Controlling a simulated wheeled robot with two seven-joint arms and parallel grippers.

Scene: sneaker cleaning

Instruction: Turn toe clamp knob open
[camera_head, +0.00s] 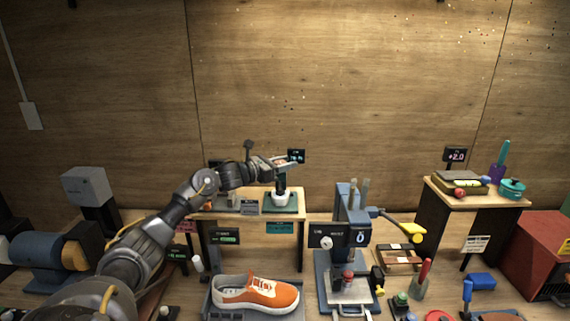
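An orange sneaker (272,297) with white laces and a white sole lies in a grey holder (213,309) at the bottom centre, toe to the right. I cannot make out a toe clamp knob on this holder. A round white knob (326,242) shows on the front of a blue-grey press (344,205) to the right of the sneaker; I cannot tell whether it is the toe clamp knob. My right gripper is not in view.
The wooden stand (230,212) bears a white cup (282,199) on a dark green base under my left gripper. A yellow-ended lever (411,229) sticks out right of the press. A red bin (541,262) is far right. Small tools crowd the front right.

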